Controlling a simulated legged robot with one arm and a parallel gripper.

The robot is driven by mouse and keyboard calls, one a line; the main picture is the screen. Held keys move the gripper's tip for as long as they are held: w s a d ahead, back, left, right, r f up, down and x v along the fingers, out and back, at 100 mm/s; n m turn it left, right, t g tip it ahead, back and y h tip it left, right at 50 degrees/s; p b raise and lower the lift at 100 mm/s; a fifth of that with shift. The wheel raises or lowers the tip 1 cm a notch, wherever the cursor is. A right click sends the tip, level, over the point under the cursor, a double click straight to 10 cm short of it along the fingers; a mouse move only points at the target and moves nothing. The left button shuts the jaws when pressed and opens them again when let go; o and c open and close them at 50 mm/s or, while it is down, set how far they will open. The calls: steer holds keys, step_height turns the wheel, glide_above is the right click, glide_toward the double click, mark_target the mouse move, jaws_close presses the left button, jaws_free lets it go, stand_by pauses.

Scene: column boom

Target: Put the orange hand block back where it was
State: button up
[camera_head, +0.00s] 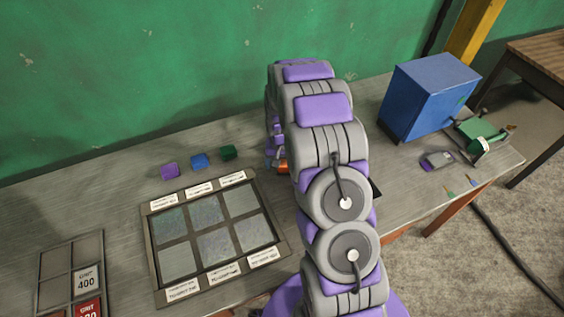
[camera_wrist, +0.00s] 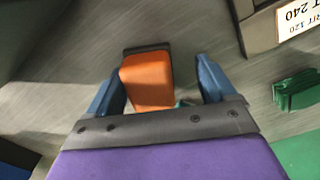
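The orange hand block (camera_wrist: 147,80) lies on the grey bench between my gripper's two blue fingers in the wrist view, with a dark base strip along its far edge. My gripper (camera_wrist: 159,66) is open. The left finger is close beside the block, and a clear gap shows between the block and the right finger. In the head view only a small part of the orange block (camera_head: 283,167) shows beside my arm, which hides the rest.
A framed tray of grey panels with labels (camera_head: 284,250) lies left of my arm. Purple (camera_head: 169,171), blue (camera_head: 199,161) and green (camera_head: 228,152) blocks stand behind it. A blue box (camera_head: 428,95) and a green tool (camera_head: 482,136) are at right. A green wall (camera_head: 130,80) closes the back.

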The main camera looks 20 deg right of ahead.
mark_target(284, 162)
steer(key=shift+d, duration=0.55)
steer(key=shift+d+r, duration=0.1)
steer(key=shift+r, duration=0.2)
step_height(284, 162, up, 12)
steer(key=p, duration=0.2)
steer(key=s+a+r+n, duration=0.1)
steer(key=s+a+r, duration=0.4)
steer(key=s+r, duration=0.25)
steer(key=s+a+r+n, duration=0.1)
steer(key=s+a+r, duration=0.1)
steer(key=s, duration=0.8)
steer(key=s+a+r+n+g, duration=0.1)
steer(key=s+r, duration=0.3)
steer(key=s, duration=0.6)
steer(key=s+a+r+n, duration=0.1)
steer(key=s+a+r, duration=0.2)
steer(key=s, duration=0.7)
steer(key=shift+s+a+r+n+g, duration=0.2)
steer(key=shift+a+n+g, duration=0.1)
steer(key=shift+a+g, duration=0.1)
steer(key=shift+d+f, duration=0.1)
steer(key=shift+f, duration=0.05)
